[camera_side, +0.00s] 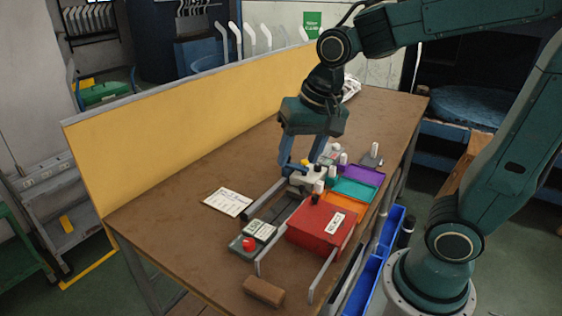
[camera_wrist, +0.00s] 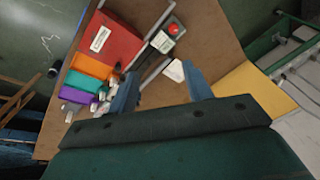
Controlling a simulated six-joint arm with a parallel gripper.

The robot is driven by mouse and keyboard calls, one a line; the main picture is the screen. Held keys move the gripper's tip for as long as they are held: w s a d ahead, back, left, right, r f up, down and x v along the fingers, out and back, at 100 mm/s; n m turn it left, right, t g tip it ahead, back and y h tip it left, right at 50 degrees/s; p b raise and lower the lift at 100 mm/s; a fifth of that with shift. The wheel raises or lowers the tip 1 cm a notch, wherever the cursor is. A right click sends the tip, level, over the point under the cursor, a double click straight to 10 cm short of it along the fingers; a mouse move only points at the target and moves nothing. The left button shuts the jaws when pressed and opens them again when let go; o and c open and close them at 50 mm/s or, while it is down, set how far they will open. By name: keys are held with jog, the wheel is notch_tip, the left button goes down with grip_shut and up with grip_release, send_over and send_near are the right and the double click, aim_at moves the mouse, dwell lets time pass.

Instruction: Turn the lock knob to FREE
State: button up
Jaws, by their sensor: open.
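My gripper (camera_side: 302,160) is open above the table. Its blue fingers are on either side of a small pale fixture (camera_side: 303,179) in the side view, and I cannot tell whether they touch it. A small yellow part (camera_side: 305,162) shows by the fingers; it may be the lock knob, but it is too small to be sure. No FREE marking can be read. In the wrist view my gripper (camera_wrist: 163,92) has its fingers spread with nothing held between them, and the space just under the palm is hidden.
A red box (camera_side: 320,222) stands on the brown table (camera_side: 175,215) beside orange, teal and purple trays (camera_side: 362,176). A control box with a red button (camera_side: 248,243), a paper card (camera_side: 228,202) and a brown block (camera_side: 263,291) lie nearer. A yellow panel (camera_side: 190,130) lines the back edge.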

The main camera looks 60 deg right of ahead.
jog(key=w+a+f+m+g, duration=0.2)
jog(key=w+f+m, duration=0.1)
jog(key=w+f, duration=0.35)
jog(key=m+g, duration=0.1)
jog(key=m, duration=0.2)
send_over(249, 242)
notch_tip(249, 242, down, 7)
jog(key=shift+w+r, duration=0.1)
jog(key=shift+r, duration=0.1)
jog(key=shift+f, duration=6.85)
jog(key=c, duration=1)
